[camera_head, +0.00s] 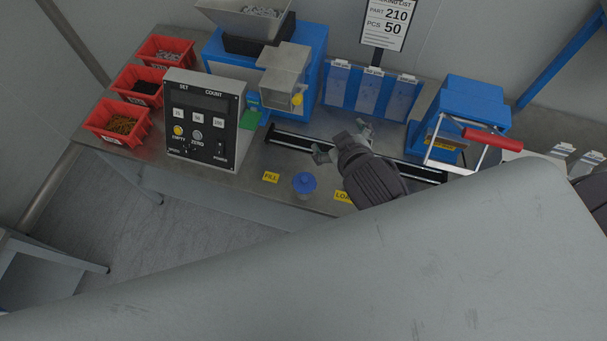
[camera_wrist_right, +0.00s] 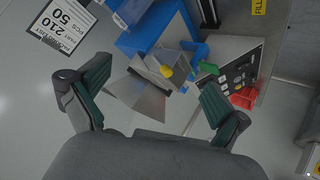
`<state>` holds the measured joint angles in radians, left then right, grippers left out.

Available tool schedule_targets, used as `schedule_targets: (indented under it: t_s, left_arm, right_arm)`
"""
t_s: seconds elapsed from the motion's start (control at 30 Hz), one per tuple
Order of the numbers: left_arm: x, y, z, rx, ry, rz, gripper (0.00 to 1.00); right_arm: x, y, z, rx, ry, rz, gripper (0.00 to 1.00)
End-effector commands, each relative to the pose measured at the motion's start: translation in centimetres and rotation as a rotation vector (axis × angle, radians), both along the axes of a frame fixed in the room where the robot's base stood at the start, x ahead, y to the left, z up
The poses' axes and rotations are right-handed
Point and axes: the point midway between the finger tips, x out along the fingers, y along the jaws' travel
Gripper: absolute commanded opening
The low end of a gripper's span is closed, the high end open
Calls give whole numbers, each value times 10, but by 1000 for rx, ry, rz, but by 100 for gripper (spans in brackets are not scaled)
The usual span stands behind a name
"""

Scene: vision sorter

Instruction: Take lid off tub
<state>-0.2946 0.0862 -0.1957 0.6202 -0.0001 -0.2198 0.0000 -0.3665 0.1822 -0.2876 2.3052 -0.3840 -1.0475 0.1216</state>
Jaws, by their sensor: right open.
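A small clear tub (camera_head: 306,194) with a blue lid (camera_head: 304,182) stands at the front of the bench in the head view, just right of the yellow FILL label. The lid is on the tub. My right gripper (camera_head: 342,142) is above the bench, up and to the right of the tub, with its fingers spread and nothing between them. In the right wrist view the gripper (camera_wrist_right: 156,68) is open and faces the counting machine; the tub does not show there. My left gripper is in neither view.
The counting machine (camera_head: 210,121) with its chute (camera_head: 284,77) stands left of the gripper. Red bins (camera_head: 119,121) stand at far left. A black rail (camera_head: 287,139) runs behind the tub. A blue sealer with a red handle (camera_head: 491,138) stands at right. My arm covers the foreground.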

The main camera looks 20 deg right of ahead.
Motion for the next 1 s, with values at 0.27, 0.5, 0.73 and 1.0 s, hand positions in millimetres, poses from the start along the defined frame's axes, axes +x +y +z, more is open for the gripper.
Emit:
schedule_targets:
  t_s: [0.27, 0.5, 0.73, 1.0]
  left_arm:
    - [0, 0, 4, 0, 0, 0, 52]
    - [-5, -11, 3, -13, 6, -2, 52]
    - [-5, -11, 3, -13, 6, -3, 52]
    - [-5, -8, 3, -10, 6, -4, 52]
  right_arm:
    - [83, 97, 137, -236, -708, 369, 100]
    - [36, 262, 149, -578, -1196, 1211, 100]
    - [-6, 262, -17, -1009, -908, 2199, 100]
    - [32, 106, -108, -1343, 8, 2686, 100]
